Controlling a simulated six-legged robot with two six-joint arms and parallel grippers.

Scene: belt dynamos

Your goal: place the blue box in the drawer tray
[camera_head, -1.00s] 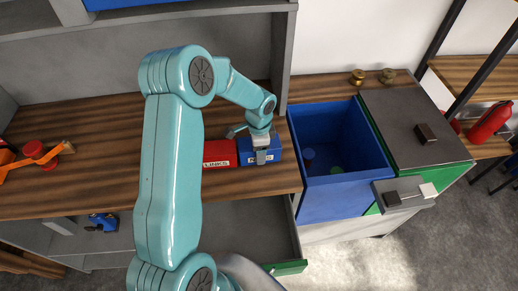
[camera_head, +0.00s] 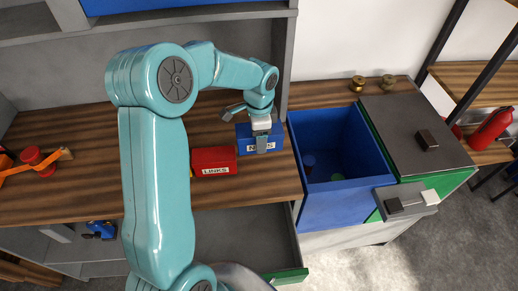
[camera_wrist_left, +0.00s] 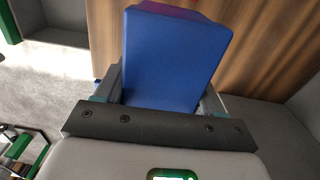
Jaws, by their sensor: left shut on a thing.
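The blue box (camera_head: 275,141) has a white label, partly covered by a finger, and is held over the wooden worktop beside the red box. My left gripper (camera_head: 262,142) is shut on it from above. In the left wrist view the blue box (camera_wrist_left: 172,62) fills the space between the fingers of my left gripper (camera_wrist_left: 160,95). An open drawer tray (camera_head: 240,228) with a grey inside and a green front (camera_head: 287,277) sits below the worktop edge, nearer than the box. My arm hides its left part. My right gripper is not in view.
A red box (camera_head: 214,157) labelled LINKS lies on the worktop (camera_head: 70,135) just left of the blue box. A large blue bin (camera_head: 335,205) stands to the right. An orange tool with a red knob (camera_head: 32,156) lies at far left. A grey upright panel rises behind.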

